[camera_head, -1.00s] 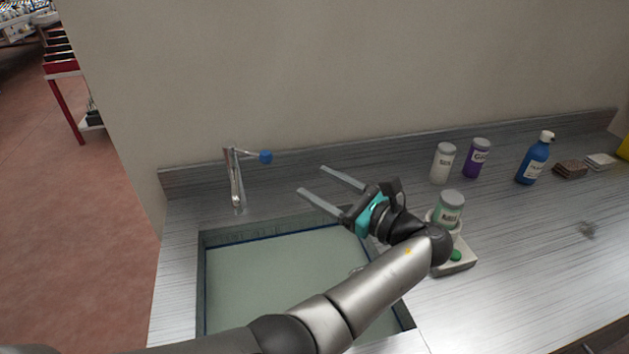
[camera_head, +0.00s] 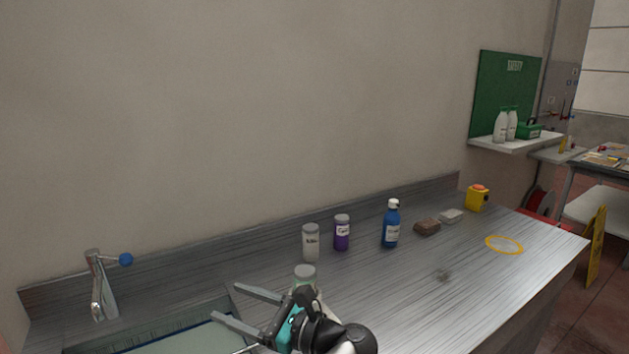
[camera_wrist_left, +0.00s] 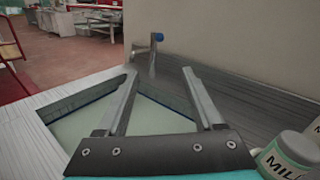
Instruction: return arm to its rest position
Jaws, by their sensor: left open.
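My left gripper (camera_head: 226,302) is open and empty, held above the sink's back right edge in the head view. In the left wrist view its two fingers (camera_wrist_left: 160,95) are spread wide, pointing toward the tap, with nothing between them. Part of my left arm shows at the bottom of the head view; the rest is out of frame. My right gripper is not in view.
The sink (camera_head: 150,340) holds pale liquid, with a tap (camera_head: 100,290) behind it. A lidded jar (camera_head: 305,274) stands close behind my gripper. A white jar (camera_head: 310,243), purple jar (camera_head: 342,233) and blue bottle (camera_head: 391,225) stand along the back. The right counter is mostly clear.

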